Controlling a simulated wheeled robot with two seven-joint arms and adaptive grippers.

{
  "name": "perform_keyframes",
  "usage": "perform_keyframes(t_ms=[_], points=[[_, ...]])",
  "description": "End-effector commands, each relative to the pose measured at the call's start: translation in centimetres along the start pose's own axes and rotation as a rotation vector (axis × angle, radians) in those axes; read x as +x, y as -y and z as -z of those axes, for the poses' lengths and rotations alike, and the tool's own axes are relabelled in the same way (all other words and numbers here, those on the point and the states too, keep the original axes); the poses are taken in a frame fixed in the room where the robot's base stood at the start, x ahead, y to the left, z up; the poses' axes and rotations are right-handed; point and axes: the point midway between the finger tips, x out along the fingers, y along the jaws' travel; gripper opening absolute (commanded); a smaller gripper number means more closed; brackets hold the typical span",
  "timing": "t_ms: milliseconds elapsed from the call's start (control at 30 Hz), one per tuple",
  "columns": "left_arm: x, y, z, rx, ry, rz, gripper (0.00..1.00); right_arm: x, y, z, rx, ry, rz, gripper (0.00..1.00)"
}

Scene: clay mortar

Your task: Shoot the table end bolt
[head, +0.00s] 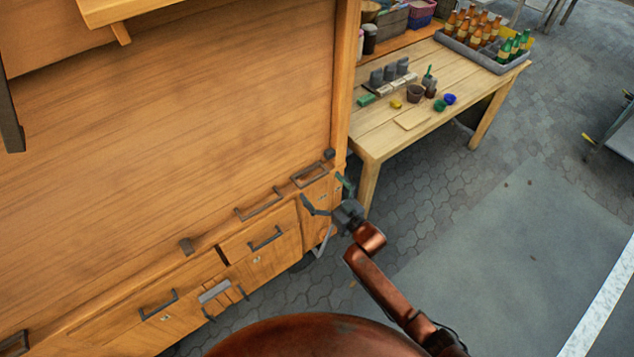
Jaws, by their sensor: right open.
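My right gripper (326,192) is open and empty, its two fingers spread in front of the right end of the wooden cart's front (180,110). A small dark fitting (329,154) sits at the cart's right corner, just above the gripper and apart from it. A dark block (186,245) is on the ledge further left. I cannot tell which of these, if either, is the bolt. The wooden table (430,80) stands behind the cart's right end. My left gripper is out of view.
Dark bar handles (265,238) and drawers line the cart's lower front near the gripper.

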Motion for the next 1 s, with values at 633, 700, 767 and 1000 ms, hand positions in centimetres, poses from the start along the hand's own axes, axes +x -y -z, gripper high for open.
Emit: perform_keyframes(t_ms=[633,700,767,1000], points=[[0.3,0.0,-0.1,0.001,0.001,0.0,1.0,2.0,-0.1,-0.1,0.0,0.001,-0.001,0.9],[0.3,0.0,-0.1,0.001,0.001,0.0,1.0,2.0,-0.1,-0.1,0.0,0.001,-0.001,0.86],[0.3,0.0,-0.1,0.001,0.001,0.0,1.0,2.0,-0.1,-0.1,0.0,0.001,-0.001,0.81],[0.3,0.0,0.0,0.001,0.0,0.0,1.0,2.0,-0.1,-0.1,0.0,0.001,-0.001,0.65]])
